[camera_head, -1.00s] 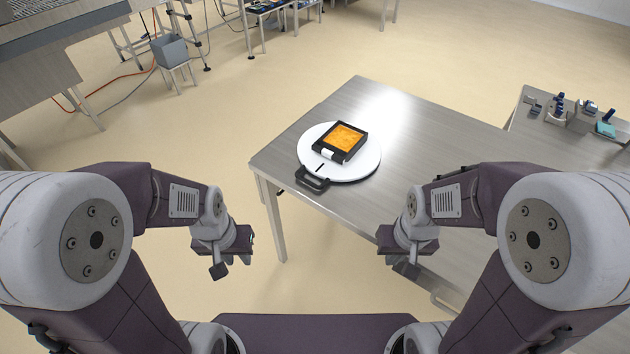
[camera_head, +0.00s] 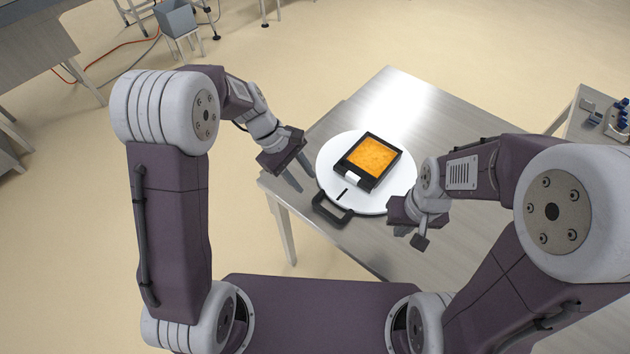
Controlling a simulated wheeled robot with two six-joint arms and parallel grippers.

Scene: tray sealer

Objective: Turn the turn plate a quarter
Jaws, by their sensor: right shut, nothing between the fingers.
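The turn plate (camera_head: 335,152) is a white disc on the metal table, with a short black mark near its front edge. Its black handle (camera_head: 333,211) sticks out at the front left. A black tray (camera_head: 351,179) with orange contents lies on the plate. My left gripper (camera_head: 304,184) is open and empty at the plate's left edge, above and left of the handle; I cannot tell whether it touches the plate. My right gripper (camera_head: 411,239) is shut and empty at the plate's lower right, in front of part of its rim.
The metal table (camera_head: 400,93) is bare behind the plate. Its left edge runs close to the plate and handle. A second table (camera_head: 580,118) with small devices stands at the right. A grey bin (camera_head: 175,18) on a stool is far off at the upper left.

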